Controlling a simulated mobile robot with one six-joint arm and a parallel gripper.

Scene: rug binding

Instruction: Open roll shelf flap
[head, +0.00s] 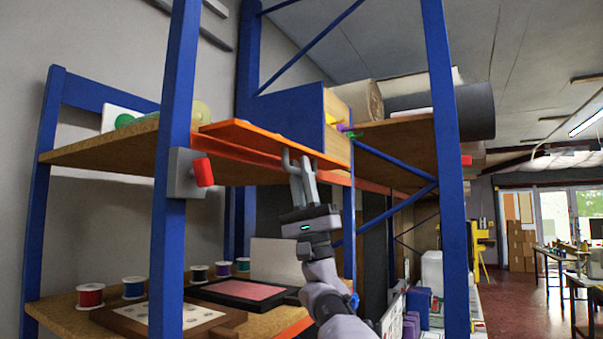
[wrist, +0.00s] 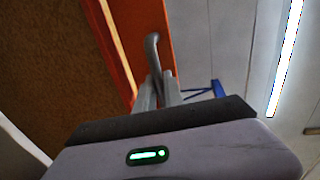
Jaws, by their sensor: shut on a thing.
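The orange flap (head: 270,138) is at the front edge of the upper shelf in the head view. It looks tilted well out from upright, close to flat, but its exact angle is hard to tell. In the wrist view the orange flap (wrist: 160,22) is a band beside the brown shelf board. My gripper (head: 301,170) is just below the flap, with its fingers pointing up. It is shut on the grey curved handle (wrist: 152,48), which stands out from the flap. The fingers partly hide the handle in the head view.
Blue rack posts (head: 175,180) stand left and right of my arm. A grey box with a red knob (head: 203,172) is on the left post. Thread spools (head: 90,295) and a framed pink panel (head: 245,291) lie on the lower shelf. Rolls (head: 360,100) lie on top right.

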